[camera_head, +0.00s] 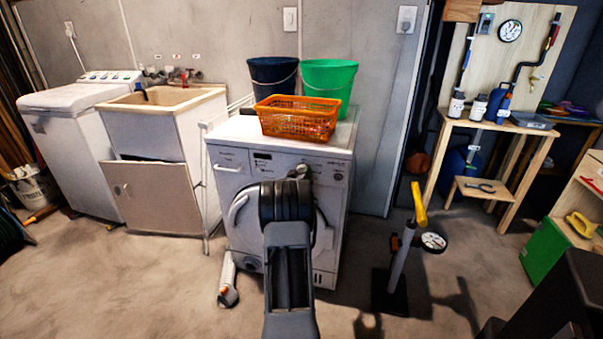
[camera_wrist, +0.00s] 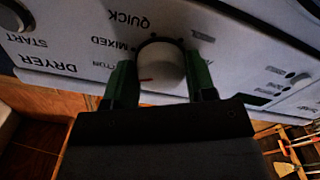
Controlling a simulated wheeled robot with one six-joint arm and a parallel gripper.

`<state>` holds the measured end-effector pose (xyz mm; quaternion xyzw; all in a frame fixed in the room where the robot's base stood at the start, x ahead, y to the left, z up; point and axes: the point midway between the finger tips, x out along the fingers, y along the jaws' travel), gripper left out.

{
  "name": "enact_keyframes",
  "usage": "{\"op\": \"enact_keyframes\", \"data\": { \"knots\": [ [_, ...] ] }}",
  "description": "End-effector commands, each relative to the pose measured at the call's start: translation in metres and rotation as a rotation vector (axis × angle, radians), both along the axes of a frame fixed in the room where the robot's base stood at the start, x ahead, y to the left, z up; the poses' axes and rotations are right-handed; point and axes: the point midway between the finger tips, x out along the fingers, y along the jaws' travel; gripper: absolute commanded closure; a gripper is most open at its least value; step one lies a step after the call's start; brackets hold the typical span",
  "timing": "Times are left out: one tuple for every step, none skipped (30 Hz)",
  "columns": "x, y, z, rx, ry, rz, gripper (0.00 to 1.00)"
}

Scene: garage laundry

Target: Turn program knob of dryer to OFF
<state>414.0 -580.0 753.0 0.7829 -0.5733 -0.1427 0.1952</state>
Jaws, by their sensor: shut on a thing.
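The dryer (camera_head: 240,165) is a white front-loading machine in the middle of the head view. Its panel (camera_wrist: 60,50) appears upside down in the wrist view, with words such as DRYER, START, QUICK and MIXED. The program knob (camera_wrist: 162,68) is round and pale, with a small red mark on its face near the lower left. My gripper (camera_wrist: 161,72) is shut on the knob, one dark green finger on each side. In the head view my arm covers the knob and much of the dryer door; the gripper (camera_head: 302,172) is at the panel.
An orange basket (camera_head: 297,120), a dark blue bucket (camera_head: 272,78) and a green bucket (camera_head: 330,82) stand on the dryer. A sink cabinet (camera_head: 160,140) is to the left. A yellow-handled pump (camera_head: 411,240) stands on the floor to the right.

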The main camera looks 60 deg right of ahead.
Motion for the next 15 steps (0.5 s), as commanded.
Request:
{"op": "enact_keyframes", "data": {
  "knots": [
    [-0.0004,-0.0002,0.0022,-0.012,0.04,0.0,0.73],
    [-0.0005,-0.0003,0.0022,-0.021,0.068,0.0,0.73],
    [-0.0006,-0.0003,0.0022,-0.032,0.104,-0.001,0.73],
    [-0.0007,-0.0003,0.0021,-0.041,0.131,-0.001,0.73],
    [-0.0009,-0.0004,0.0023,-0.049,0.159,-0.001,0.73],
    [-0.001,-0.0004,0.0025,-0.061,0.195,-0.001,0.73],
    [-0.0011,-0.0005,0.0027,-0.069,0.221,-0.001,0.73],
    [-0.0012,-0.0005,0.0029,-0.079,0.249,0.0,0.73],
    [-0.0013,-0.0005,0.0031,-0.09,0.285,0.0,0.73],
    [-0.0013,-0.0005,0.0033,-0.099,0.313,0.0,0.73],
    [-0.0014,-0.0006,0.0033,-0.108,0.34,0.0,0.73],
    [-0.0015,-0.0006,0.0034,-0.119,0.376,0.0,0.73],
    [-0.0016,-0.0006,0.0034,-0.128,0.403,0.0,0.73],
    [-0.0016,-0.0006,0.0033,-0.136,0.431,0.0,0.73],
    [-0.0017,-0.0006,0.0034,-0.147,0.468,0.0,0.73]
  ]
}}
